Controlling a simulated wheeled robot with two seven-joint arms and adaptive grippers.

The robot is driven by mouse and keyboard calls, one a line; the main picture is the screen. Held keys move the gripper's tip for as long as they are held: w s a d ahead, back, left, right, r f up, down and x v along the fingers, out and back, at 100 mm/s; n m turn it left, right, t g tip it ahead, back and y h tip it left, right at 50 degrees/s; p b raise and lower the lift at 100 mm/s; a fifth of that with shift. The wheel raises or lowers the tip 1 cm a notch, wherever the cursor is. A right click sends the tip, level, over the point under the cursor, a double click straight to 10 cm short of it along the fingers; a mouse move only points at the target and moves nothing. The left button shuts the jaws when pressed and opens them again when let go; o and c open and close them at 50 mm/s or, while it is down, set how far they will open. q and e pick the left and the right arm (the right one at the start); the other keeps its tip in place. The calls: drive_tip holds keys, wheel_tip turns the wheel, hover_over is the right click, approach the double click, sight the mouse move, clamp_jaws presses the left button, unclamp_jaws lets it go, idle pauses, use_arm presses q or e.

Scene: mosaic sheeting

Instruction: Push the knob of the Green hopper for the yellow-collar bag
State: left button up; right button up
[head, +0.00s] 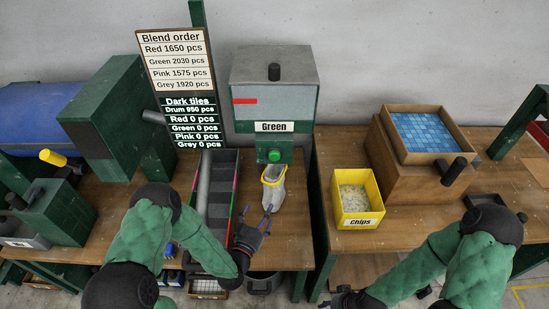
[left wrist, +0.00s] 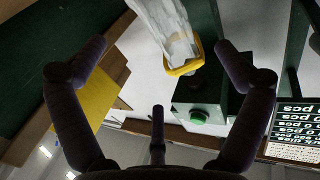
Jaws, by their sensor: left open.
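The Green hopper (head: 275,90) is a grey-topped box with a "Green" label (head: 274,127) at the back centre. Its round green knob (head: 274,155) is on the lower front, and it also shows in the left wrist view (left wrist: 198,117). The whitish bag (head: 273,192) with a yellow collar (head: 274,175) stands upright just below the knob; its collar (left wrist: 184,68) shows in the left wrist view. My left gripper (head: 256,210) is open and empty, in front of the bag and apart from the knob. My right gripper (head: 343,297) is low at the bottom edge, its fingers unclear.
A dark sorting channel (head: 222,200) lies left of the bag. A yellow "Chips" bin (head: 357,205) and a wooden box with blue tiles (head: 420,135) stand on the right table. The order board (head: 178,85) stands left of the hopper. A gap separates the tables.

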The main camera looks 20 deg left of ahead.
use_arm(q)
clamp_jaws()
idle(1.3)
